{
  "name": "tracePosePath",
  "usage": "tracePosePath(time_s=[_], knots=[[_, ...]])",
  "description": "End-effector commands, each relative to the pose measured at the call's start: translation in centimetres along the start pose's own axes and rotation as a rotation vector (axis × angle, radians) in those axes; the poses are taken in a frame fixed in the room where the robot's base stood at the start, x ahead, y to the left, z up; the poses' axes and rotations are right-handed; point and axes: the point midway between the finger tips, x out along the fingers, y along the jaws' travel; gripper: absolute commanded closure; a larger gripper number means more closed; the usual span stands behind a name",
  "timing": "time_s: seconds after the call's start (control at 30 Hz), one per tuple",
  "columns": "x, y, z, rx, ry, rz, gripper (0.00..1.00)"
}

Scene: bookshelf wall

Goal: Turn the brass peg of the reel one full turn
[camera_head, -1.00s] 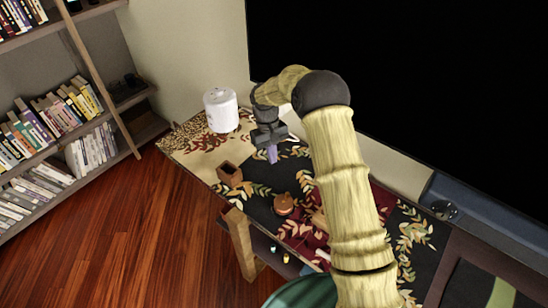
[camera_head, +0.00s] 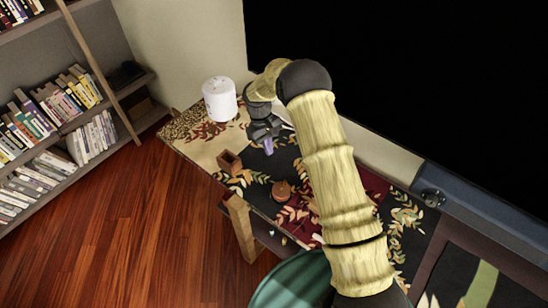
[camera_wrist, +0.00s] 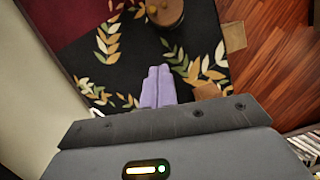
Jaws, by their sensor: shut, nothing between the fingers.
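The reel (camera_head: 281,190) is a small round brown piece on the dark leaf-patterned cloth of the table. Its top also shows at the upper edge of the wrist view (camera_wrist: 167,14), partly cut off. A small pale spot on its top may be the brass peg, but it is too small to tell. My gripper (camera_head: 268,147) has purple fingers pointing down over the cloth, apart from the reel and farther back toward the wall. In the wrist view the fingers (camera_wrist: 158,86) are pressed together with nothing between them.
An open brown box (camera_head: 229,162) stands near the table's front edge, left of the reel. A white cylinder (camera_head: 220,99) stands at the far left end. A big dark screen (camera_head: 430,90) rises behind the table. Bookshelves stand at the left; the wood floor (camera_head: 140,230) is clear.

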Motion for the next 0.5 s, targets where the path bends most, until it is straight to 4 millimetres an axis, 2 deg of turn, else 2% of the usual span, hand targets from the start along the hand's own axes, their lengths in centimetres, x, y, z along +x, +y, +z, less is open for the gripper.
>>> tracePosePath(time_s=[0.5], knots=[[8.4, -0.1, 0.1, 0.001, -0.002, -0.002, 1.00]])
